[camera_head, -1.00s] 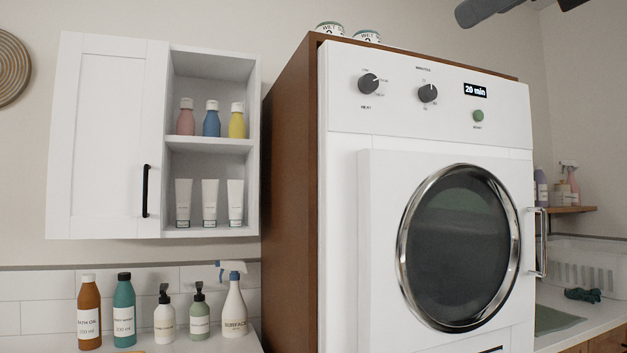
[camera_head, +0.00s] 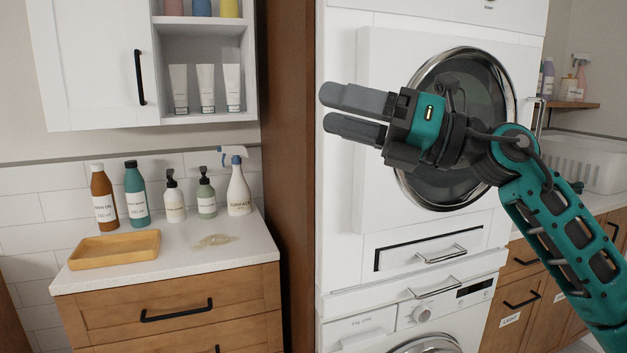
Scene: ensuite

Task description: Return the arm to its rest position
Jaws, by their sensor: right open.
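My right arm comes in from the lower right, and its teal and black gripper (camera_head: 336,113) is held up in front of the dryer (camera_head: 345,200). The two grey fingers point left and stand apart with nothing between them. The gripper covers part of the round dryer door (camera_head: 480,90). Whether it touches the dryer cannot be told; it appears in front of it. My left gripper is not in view.
A counter (camera_head: 190,255) at left holds a yellow tray (camera_head: 115,249), several bottles and a spray bottle (camera_head: 239,190). A white wall cabinet (camera_head: 85,65) hangs above. A washer (camera_head: 400,330) stands below the dryer. A white basket (camera_head: 590,160) is at right.

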